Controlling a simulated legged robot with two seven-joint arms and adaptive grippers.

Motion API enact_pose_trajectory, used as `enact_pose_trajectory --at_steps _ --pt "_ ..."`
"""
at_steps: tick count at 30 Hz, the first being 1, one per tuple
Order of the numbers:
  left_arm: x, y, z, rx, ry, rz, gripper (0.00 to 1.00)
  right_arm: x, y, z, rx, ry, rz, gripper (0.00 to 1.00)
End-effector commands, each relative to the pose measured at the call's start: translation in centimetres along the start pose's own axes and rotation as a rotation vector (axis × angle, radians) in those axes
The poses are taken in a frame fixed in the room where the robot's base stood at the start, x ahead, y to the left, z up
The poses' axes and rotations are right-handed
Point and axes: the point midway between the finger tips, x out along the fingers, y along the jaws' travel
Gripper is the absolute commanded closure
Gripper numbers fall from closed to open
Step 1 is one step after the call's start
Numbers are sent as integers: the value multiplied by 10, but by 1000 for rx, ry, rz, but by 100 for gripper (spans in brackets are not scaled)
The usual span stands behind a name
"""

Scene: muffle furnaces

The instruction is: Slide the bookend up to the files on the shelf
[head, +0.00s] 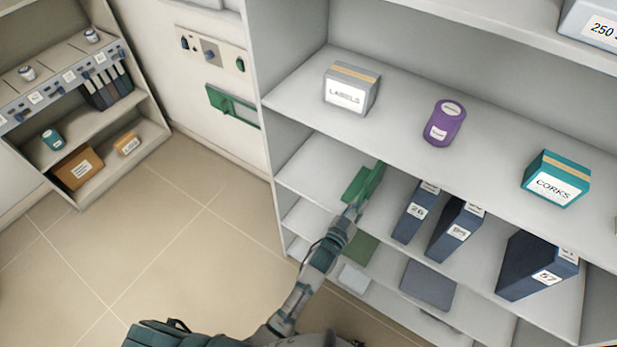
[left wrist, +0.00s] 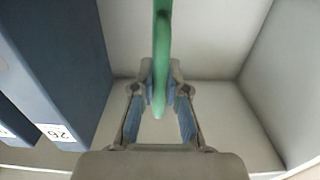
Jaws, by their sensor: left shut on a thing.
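The green bookend (head: 362,184) stands on the middle shelf (head: 315,170) of the right-hand unit, left of the files. My left gripper (head: 352,210) is shut on its upright edge; in the left wrist view the bookend (left wrist: 161,45) runs between the fingers (left wrist: 160,85). The nearest file, marked 26 (head: 415,213), stands to the right of the bookend with a gap between them. It also shows at the left of the left wrist view (left wrist: 55,60). Two more dark blue files (head: 453,230) (head: 532,266) stand further right, apart. The bookend's base is hard to make out. My right gripper is out of view.
The shelf above holds a labels box (head: 350,88), a purple canister (head: 444,122) and a corks box (head: 556,178). The unit's left side wall (left wrist: 290,80) is beside the bookend. A green wall bracket (head: 232,105) and another shelf unit (head: 145,140) are at left.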

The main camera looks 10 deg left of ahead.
Motion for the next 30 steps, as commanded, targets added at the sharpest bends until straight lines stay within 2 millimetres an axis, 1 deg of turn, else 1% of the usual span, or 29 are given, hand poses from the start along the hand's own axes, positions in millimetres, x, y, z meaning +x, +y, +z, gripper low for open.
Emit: enact_pose_trajectory --at_steps 3,18,24,30 --pt "1 11 -2 -2 4 1 100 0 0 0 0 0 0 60" --pt "0 50 -1 -2 4 1 100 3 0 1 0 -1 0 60" --pt "1 58 -2 -3 2 1 100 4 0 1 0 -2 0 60" --pt "0 60 0 -5 -2 1 100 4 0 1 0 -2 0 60"
